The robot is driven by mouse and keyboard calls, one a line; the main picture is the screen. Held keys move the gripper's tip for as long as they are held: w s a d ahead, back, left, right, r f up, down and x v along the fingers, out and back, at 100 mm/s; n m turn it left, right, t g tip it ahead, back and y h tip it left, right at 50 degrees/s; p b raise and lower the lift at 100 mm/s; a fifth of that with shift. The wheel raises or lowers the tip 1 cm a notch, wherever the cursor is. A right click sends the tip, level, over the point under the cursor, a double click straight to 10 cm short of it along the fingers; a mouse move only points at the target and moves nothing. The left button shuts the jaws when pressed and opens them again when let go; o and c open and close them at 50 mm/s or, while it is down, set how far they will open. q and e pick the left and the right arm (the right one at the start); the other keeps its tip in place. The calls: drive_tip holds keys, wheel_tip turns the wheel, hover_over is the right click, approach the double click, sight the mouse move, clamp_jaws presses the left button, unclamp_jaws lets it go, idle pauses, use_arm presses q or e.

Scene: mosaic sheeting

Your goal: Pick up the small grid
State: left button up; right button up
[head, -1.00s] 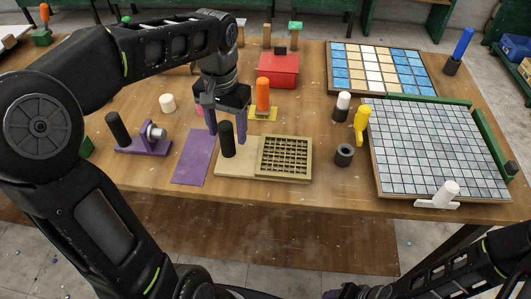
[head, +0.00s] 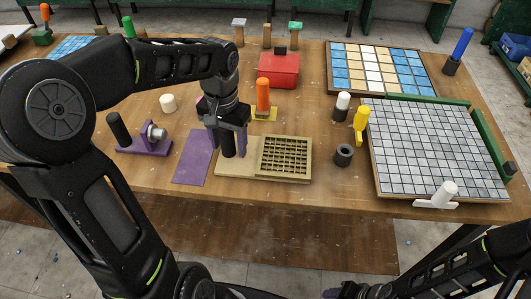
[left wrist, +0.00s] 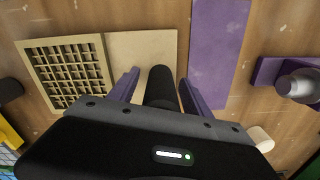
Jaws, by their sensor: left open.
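The small grid (head: 285,157) is a beige lattice at the right end of a flat pale board, lying on the table. A black upright handle (head: 228,146) stands on the plain left part of the board; both also show in the left wrist view, the grid (left wrist: 68,72) at left and the handle (left wrist: 160,86) in the middle. My left gripper (head: 227,151) is open, pointing down, with its purple fingers on either side of the handle. In the left wrist view gaps show between handle and fingers. My right gripper (head: 334,294) barely shows at the bottom edge.
A purple sheet (head: 193,158) lies left of the board, with a purple clamp-like holder (head: 150,147) beyond it. An orange-handled tool (head: 263,97) stands close behind. A dark ring (head: 344,154) and yellow tool (head: 360,124) are at right, before the large tiled sheet (head: 430,145).

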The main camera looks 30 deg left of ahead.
use_arm(q)
clamp_jaws()
idle(0.6)
